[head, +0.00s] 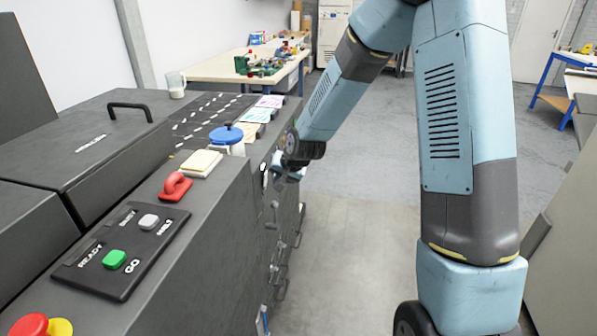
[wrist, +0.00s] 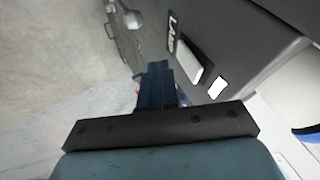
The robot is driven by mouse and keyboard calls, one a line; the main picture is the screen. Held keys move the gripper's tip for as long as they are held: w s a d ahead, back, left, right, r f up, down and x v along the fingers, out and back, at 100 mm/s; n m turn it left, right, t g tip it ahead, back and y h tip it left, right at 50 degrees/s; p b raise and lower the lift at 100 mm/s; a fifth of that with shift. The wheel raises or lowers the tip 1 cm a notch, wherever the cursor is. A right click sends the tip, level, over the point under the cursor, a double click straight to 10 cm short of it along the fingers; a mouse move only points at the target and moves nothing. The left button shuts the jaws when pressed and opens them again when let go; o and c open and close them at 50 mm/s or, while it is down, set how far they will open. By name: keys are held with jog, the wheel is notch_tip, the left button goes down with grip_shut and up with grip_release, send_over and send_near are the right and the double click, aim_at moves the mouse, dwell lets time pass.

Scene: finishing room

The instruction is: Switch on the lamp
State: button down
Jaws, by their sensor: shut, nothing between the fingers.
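In the wrist view a white rocker switch (wrist: 187,62) sits in a dark plate on the side of the machine. Lettering beside it seems to read "LAMP", its end hard to make out. A bright white square (wrist: 217,88) lies next to the plate; whether it is a light or a label I cannot tell. My gripper (wrist: 155,72) is shut and empty, its blue fingers just left of the switch. Whether they touch it I cannot tell. In the head view my gripper (head: 284,168) is at the machine's right side face, and the switch is not clearly visible.
The dark machine (head: 215,215) has a green button (head: 114,259), a grey button (head: 148,222), a red handle (head: 175,186) and a blue-lidded container (head: 226,134) on top. Handles stick out along its side. Grey floor (head: 355,225) to the right is open.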

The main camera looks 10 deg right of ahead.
jog(key=s+d+r, duration=0.6)
jog(key=d, duration=0.1)
jog(key=shift+r, duration=0.25)
dwell(0.7)
dwell(0.4)
jog(key=s+d+r+h, duration=0.1)
jog(key=s+d+r, duration=0.4)
jog(key=s, duration=0.4)
jog(key=s+d+r+n+h, duration=0.1)
jog(key=s+d+r, duration=0.4)
jog(key=s+r, duration=0.3)
jog(key=s+d+r+n+h, duration=0.1)
jog(key=s+d+r+h, duration=0.1)
jog(key=s+d+r, duration=0.3)
jog(key=s+r, duration=0.2)
jog(key=s, duration=0.2)
jog(key=shift+s, duration=0.4)
jog(key=c, duration=1.8)
grip_release()
jog(key=shift+d, duration=0.1)
